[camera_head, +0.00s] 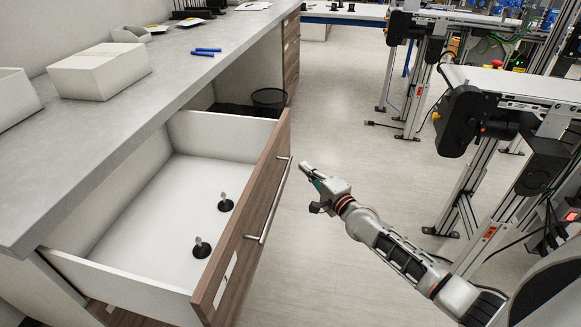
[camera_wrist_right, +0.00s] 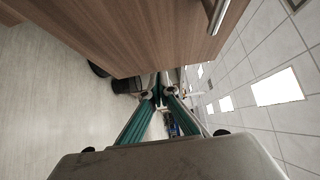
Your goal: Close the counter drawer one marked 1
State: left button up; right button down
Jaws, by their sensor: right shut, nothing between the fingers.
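The counter drawer (camera_head: 150,285) is pulled far out from under the grey counter. Its wooden front (camera_head: 245,225) has a long metal handle (camera_head: 270,205) and a pale label near the lower left; I cannot read a number. Two small black-based objects (camera_head: 226,204) (camera_head: 202,247) stand inside it. My right gripper (camera_head: 306,168) is just to the right of the drawer front, near the handle's far end, shut and empty. In the right wrist view the shut fingers (camera_wrist_right: 160,92) lie below the wood front (camera_wrist_right: 125,35), and the handle (camera_wrist_right: 217,15) shows at the top. My left gripper is out of view.
The counter (camera_head: 165,85) carries a white box (camera_head: 99,70), blue pens (camera_head: 205,51) and other items. A black wire bin (camera_head: 269,98) stands beyond the drawer. Conveyor frames (camera_head: 470,130) stand at the right. The floor between (camera_head: 335,110) is clear.

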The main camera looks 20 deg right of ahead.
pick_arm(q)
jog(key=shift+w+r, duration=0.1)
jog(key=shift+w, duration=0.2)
pick_arm(e)
jog(key=w+a, duration=0.3)
jog(key=shift+w+a, duration=0.3)
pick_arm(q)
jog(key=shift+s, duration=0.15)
pick_arm(e)
jog(key=shift+a, duration=0.1)
